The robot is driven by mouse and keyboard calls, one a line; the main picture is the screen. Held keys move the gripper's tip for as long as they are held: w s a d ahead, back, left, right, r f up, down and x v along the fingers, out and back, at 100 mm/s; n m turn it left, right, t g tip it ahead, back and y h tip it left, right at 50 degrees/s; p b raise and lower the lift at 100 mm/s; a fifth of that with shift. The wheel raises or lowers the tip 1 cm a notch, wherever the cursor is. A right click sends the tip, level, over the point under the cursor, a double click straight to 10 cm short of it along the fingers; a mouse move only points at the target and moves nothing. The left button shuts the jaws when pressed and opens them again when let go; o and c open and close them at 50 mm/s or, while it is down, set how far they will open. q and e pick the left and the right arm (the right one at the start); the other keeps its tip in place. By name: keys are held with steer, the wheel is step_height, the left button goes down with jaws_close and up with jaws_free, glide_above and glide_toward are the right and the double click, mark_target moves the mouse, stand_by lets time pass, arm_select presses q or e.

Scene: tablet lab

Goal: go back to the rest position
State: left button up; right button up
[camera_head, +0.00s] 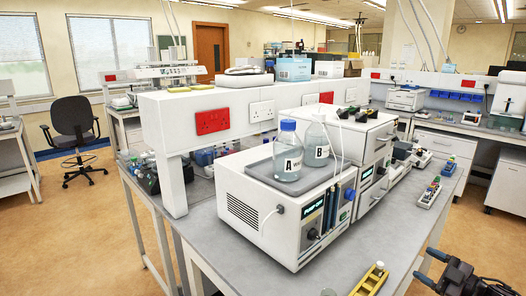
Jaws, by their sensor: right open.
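My right gripper (428,266) is black and reaches in at the lower right corner. Its two fingers point left and stand apart with nothing between them. It is over the floor side of the bench's right edge, beside a yellow-topped item (370,280) and apart from it. The rest of the right arm is cut off by the frame. My left gripper is out of view.
A grey bench (335,272) holds a white instrument (262,220) with bottle A (288,160) and bottle B (316,150) on top. A small rack (430,193) stands near the bench's right edge. Open floor (475,225) lies to the right. A chair (75,130) is far left.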

steer(key=s+d+f+m+g+h, duration=0.15)
steer(key=s+f+h, duration=0.4)
steer(key=s, duration=0.85)
steer(key=s+f+m+g+h, duration=0.3)
steer(key=s+f+h, duration=0.25)
steer(key=s, duration=0.75)
steer(key=a+f+m, duration=0.2)
steer(key=a+m, duration=0.2)
steer(key=a, duration=0.6)
steer(key=a+f+m+t, duration=0.1)
steer(key=a+f+m, duration=0.2)
steer(key=a, duration=0.7)
steer(key=shift+w+a+f+m+y, duration=0.2)
steer(key=shift+f+m+y, duration=0.2)
steer(key=shift+m, duration=0.55)
